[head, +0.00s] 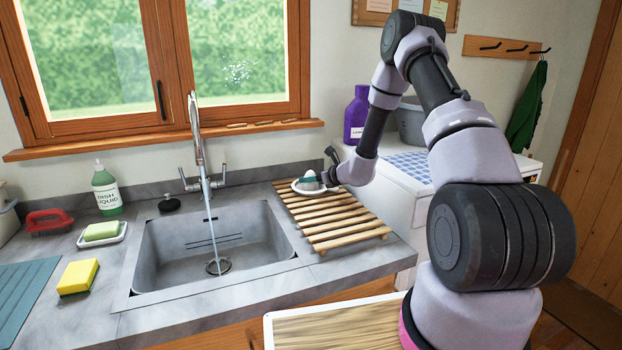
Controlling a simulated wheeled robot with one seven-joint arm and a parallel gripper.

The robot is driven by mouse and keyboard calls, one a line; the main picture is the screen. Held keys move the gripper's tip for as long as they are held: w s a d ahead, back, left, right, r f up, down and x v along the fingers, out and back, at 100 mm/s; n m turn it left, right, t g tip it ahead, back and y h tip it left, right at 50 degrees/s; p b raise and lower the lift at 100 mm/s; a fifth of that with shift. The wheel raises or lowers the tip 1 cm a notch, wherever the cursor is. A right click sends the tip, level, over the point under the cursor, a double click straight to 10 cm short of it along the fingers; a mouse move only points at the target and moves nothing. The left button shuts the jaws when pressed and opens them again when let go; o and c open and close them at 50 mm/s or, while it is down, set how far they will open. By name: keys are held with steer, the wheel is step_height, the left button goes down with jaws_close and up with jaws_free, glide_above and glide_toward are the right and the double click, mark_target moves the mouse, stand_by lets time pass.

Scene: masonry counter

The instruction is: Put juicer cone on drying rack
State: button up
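The juicer cone (309,187) is white, with a wide round rim and a raised middle. In the head view it is at the far left end of the wooden slatted drying rack (345,227), right of the sink. Its rim appears at slat level; whether it rests on the slats or hangs just above cannot be told. My gripper (312,180) reaches in from the right, with teal fingers at the cone's raised middle. The view is too small to show whether the fingers are closed on it.
Water runs from the tap (203,150) into the sink (215,243). A dish liquid bottle (106,189), green soap on a dish (102,232), a red brush (49,221) and a yellow sponge (78,276) stand left. The rack's near slats are bare.

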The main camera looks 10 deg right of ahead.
steer(key=shift+o, duration=1.2)
steer(key=shift+r, duration=0.2)
steer(key=v, duration=1.1)
steer(key=shift+s, duration=0.1)
steer(key=shift+s+d+r, duration=0.15)
steer(key=shift+r, duration=0.1)
steer(key=s+a+r+n+g+y, duration=0.1)
steer(key=s+a+r+n+g, duration=0.3)
steer(key=s+r+n, duration=0.5)
steer(key=s+a+r+n+g+y, duration=0.2)
steer(key=s+a+r+n, duration=0.45)
steer(key=r, duration=0.55)
steer(key=s+d+r+n+t+h, duration=0.1)
steer(key=s+d+r+n+h, duration=0.3)
steer(key=s, duration=0.5)
steer(key=s+d+r+n+h, duration=0.4)
steer(key=s+d+r+n, duration=0.1)
steer(key=s, duration=0.5)
steer(key=shift+d+n+t, duration=0.35)
steer(key=shift+d+t, duration=0.05)
steer(key=shift+d, duration=0.3)
